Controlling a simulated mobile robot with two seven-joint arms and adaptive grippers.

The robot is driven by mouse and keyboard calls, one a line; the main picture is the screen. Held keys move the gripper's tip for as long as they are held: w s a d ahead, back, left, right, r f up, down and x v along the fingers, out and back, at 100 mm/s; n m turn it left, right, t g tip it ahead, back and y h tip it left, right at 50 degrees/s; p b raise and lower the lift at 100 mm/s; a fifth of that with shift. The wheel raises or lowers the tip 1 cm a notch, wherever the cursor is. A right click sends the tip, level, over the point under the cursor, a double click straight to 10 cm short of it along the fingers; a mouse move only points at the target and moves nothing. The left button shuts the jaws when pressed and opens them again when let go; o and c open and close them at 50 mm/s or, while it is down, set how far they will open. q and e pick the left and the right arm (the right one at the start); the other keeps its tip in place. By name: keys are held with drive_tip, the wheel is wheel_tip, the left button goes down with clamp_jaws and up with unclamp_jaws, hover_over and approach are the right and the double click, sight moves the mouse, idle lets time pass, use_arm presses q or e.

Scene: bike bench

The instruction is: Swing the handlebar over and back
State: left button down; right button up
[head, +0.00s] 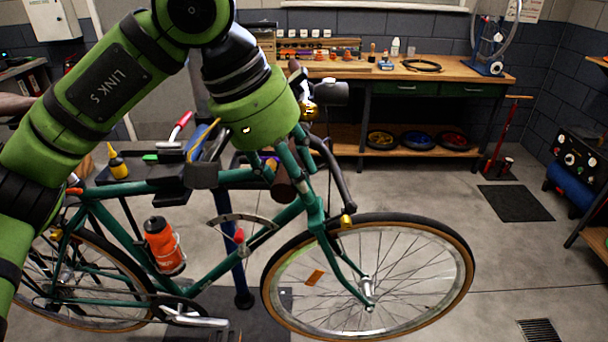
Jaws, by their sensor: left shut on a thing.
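The teal bicycle (205,290) stands side-on, its front wheel (462,285) toward the right. Its handlebar is partly hidden behind my left wrist. A brown grip (284,186) shows below the wrist, and a dark curved bar or lever (338,172) shows to its right. A gold bell (308,109) and a dark lamp-like part (333,92) show right of the wrist. My left gripper (270,167) reaches down at the handlebar by the brown grip and is shut on it; its fingertips are mostly hidden. My right gripper is not in view.
A tool tray (125,174) with pliers, a screwdriver and a yellow bottle sits behind the frame. An orange bottle (164,245) is on the frame. A workbench (455,72) stands at the back. The floor right of the front wheel is clear, with a dark mat (515,203).

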use_arm(q)
drive_tip(key=shift+a+f, duration=0.2)
drive_tip(key=c, duration=0.6)
unclamp_jaws()
drive_tip(key=shift+c, duration=0.2)
drive_tip(key=shift+r, duration=0.2)
drive_tip(key=v, duration=1.1)
drive_tip(key=shift+a+r, duration=0.2)
drive_tip(key=shift+r, duration=0.1)
drive_tip(key=shift+s, duration=0.1)
